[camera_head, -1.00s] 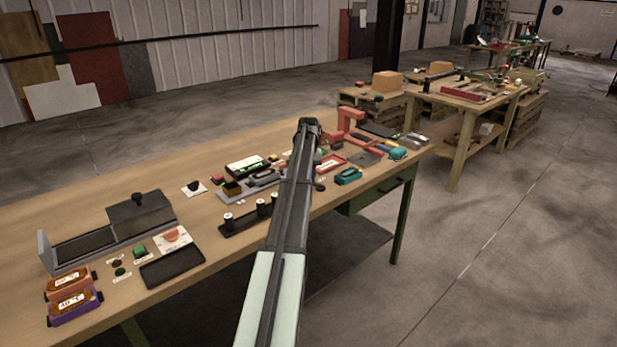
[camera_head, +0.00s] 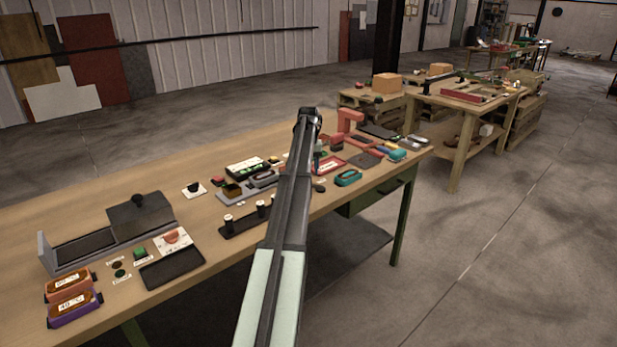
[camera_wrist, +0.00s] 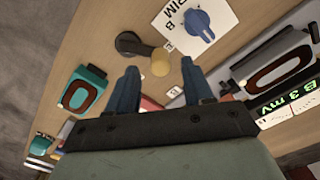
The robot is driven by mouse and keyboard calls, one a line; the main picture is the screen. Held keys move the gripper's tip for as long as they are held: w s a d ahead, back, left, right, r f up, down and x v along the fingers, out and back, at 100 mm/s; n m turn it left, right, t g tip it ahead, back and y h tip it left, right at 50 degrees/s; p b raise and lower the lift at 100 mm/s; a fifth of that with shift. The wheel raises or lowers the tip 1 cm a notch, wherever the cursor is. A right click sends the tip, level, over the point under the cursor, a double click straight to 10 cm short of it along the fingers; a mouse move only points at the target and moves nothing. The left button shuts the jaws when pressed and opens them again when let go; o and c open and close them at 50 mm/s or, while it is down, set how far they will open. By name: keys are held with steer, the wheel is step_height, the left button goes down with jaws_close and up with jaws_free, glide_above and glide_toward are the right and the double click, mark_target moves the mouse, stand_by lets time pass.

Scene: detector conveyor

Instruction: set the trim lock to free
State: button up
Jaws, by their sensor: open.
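A dark lever (camera_wrist: 130,43) with a round base and a tan round end (camera_wrist: 160,62) lies on the bench in the wrist view; it looks like the trim lock, but no name is readable on it. Small white tags (camera_wrist: 169,46) sit near its tan end; their lettering is too small to read. Beside it is a blue knob (camera_wrist: 199,25) on a white card marked "TRIM B". My gripper (camera_wrist: 160,67) is open and empty, its two blue fingers spread to either side of the tan end in the picture. Contact cannot be told. My arm hides part of the bench in the head view.
A teal meter (camera_wrist: 83,92) lies left of the lever in the wrist view, also seen in the head view (camera_head: 348,178). A grey instrument (camera_wrist: 275,66) with a green display is at right. The bench (camera_head: 90,212) is crowded around my gripper.

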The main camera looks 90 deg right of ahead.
step_height(320, 180, up, 10)
steer(key=shift+f, duration=0.25)
stand_by(0.6)
